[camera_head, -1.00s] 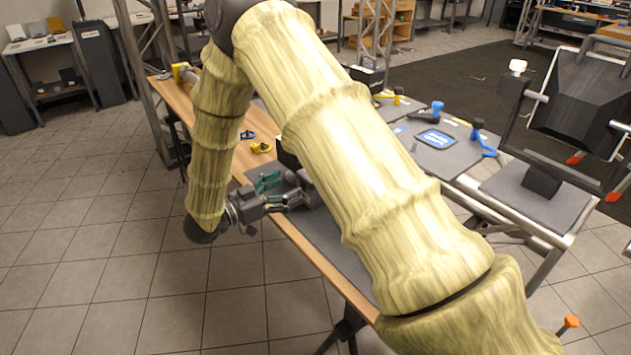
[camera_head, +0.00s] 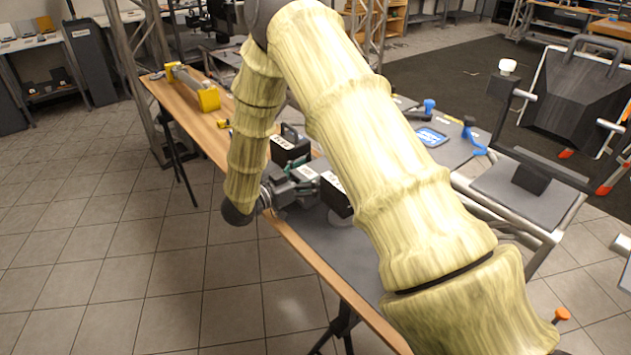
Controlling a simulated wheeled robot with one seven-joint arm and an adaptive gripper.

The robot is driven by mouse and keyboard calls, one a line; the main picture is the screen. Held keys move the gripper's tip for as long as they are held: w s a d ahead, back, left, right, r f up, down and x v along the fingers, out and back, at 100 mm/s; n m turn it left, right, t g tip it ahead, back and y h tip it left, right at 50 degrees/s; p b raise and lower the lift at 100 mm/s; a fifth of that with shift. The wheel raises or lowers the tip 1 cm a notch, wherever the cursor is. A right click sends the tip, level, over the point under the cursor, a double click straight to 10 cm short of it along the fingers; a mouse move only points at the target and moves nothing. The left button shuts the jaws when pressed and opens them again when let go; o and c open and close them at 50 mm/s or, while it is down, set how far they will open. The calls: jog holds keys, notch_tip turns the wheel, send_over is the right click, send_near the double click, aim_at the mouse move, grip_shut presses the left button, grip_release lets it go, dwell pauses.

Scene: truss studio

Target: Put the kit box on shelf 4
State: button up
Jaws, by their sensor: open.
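A black box with a handle and a white label (camera_head: 290,146) stands on the long wooden bench, behind my gripper. A second dark box with a white label (camera_head: 336,194) is right at my gripper's front, partly hidden by my arm. I cannot tell which of the two is the kit box. My gripper (camera_head: 312,188), grey with green parts, is low over the bench's front side, its jaws open around or beside the second box; its fingertips are partly hidden. No shelf marked 4 can be made out.
The wooden bench (camera_head: 225,148) runs from back left to front right, with a grey mat (camera_head: 352,262). A yellow tool (camera_head: 206,98) lies at its far end. Grey tables with blue tools (camera_head: 430,106) stand right. A metal truss (camera_head: 135,75) rises behind left. Tiled floor is clear at left.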

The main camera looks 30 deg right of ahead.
jog(key=c, duration=1.3)
jog(key=shift+r, duration=5.1)
